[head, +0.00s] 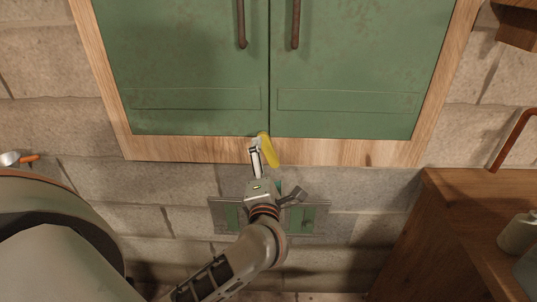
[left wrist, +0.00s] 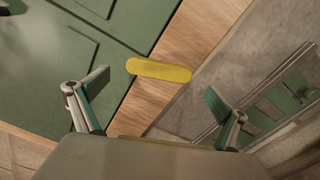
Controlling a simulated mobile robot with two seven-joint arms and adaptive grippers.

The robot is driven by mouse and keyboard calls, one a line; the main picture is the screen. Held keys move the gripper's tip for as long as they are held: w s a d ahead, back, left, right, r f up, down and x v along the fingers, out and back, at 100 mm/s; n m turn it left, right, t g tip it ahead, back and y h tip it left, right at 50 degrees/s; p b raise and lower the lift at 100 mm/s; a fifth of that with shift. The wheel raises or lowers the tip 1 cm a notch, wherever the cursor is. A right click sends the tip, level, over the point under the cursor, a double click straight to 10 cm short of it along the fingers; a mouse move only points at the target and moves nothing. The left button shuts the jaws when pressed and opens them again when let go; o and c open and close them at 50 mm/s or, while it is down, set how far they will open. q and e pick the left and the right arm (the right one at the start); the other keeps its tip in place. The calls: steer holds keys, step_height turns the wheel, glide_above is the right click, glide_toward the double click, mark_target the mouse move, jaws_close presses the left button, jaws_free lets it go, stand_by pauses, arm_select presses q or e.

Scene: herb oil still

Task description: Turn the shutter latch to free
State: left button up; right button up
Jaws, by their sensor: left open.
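The shutter latch is a yellow rounded bar (head: 268,149) on the wooden frame's lower rail, just under the seam of two green shutters (head: 190,60). It stands steep, its top leaning slightly left, its upper end at the shutters' bottom edge. It also shows in the left wrist view (left wrist: 160,70), beyond the fingertips. My left gripper (head: 277,172) is open just below the latch, with one finger close to the latch's left side in the head view. In the left wrist view the open fingers (left wrist: 157,90) are spread with nothing between them. Contact cannot be told. My right gripper is not in view.
The wooden frame (head: 190,148) surrounds the shutters, which carry two dark vertical handles. A framed green panel (head: 310,218) is on the stone wall below, partly behind my left arm. A wooden cabinet (head: 440,235) with pale containers stands at the right.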

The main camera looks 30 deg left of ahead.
mark_target(269, 153)
arm_select(q)
steer(key=shift+x, duration=2.3)
steer(key=c, duration=1)
